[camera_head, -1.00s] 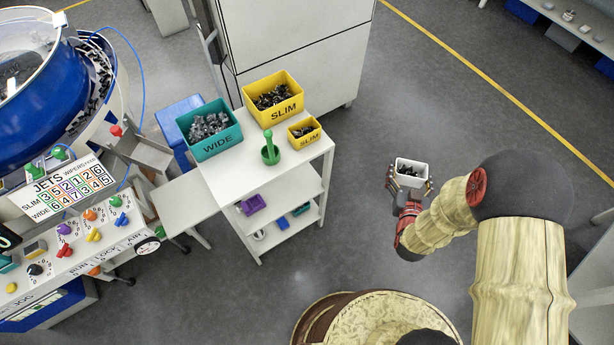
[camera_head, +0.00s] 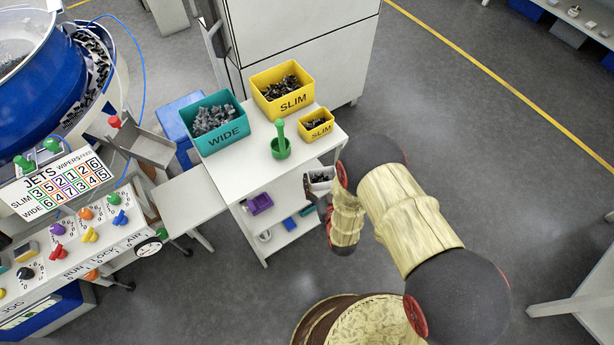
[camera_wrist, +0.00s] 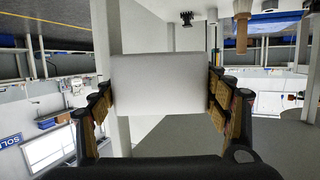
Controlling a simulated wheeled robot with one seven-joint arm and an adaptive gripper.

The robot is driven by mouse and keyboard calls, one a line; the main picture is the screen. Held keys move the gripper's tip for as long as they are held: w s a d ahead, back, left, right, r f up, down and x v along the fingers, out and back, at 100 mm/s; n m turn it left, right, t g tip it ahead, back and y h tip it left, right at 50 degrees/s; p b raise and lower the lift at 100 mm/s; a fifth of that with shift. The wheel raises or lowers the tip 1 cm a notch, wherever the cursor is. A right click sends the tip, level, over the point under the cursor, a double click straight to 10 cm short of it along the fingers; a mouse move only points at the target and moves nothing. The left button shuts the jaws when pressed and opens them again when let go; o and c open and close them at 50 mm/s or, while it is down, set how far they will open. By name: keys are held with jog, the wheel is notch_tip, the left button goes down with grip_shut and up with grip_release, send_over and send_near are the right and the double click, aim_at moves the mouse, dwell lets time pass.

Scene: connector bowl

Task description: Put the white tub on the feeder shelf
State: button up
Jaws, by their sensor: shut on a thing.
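The white tub (camera_head: 320,179) holds dark parts and shows beside the right side of the white cart, partly hidden behind my arm. In the wrist view the tub (camera_wrist: 160,84) is a plain pale block between the fingers. My gripper (camera_wrist: 161,97) is shut on it, with fingers against both sides. In the head view my arm hides most of the gripper. A flat white shelf (camera_head: 188,198) stands between the blue bowl feeder (camera_head: 58,85) and the cart; its visible top is bare. I cannot tell for sure that this is the feeder shelf.
The cart top (camera_head: 240,172) carries a teal WIDE bin (camera_head: 222,138), a large yellow SLIM bin (camera_head: 290,103), a small yellow SLIM bin (camera_head: 315,130) and a green pestle-like thing in a cup (camera_head: 281,148). Lower shelves hold a purple bin (camera_head: 260,204). A tall cabinet (camera_head: 300,45) stands behind.

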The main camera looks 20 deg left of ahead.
aim_at(315, 176)
jog(key=w+a+f+b, duration=0.1)
jog(key=w+a, duration=0.1)
jog(key=w+a+f+b, duration=0.1)
jog(key=w+a+f, duration=0.1)
jog(key=shift+w+a+f, duration=0.1)
jog(key=shift+w+a, duration=0.05)
jog(key=shift+a, duration=0.05)
jog(key=w+a+f+b, duration=0.2)
jog(key=f, duration=0.1)
jog(key=a+f+b, duration=0.1)
jog(key=f, duration=0.1)
jog(key=shift+w, duration=0.4)
jog(key=shift+w+a+f+b, duration=0.15)
jog(key=shift+f+b, duration=0.5)
jog(key=shift+f, duration=1.05)
jog(key=shift+f, duration=0.15)
jog(key=o, duration=1)
jog(key=shift+o, duration=0.8)
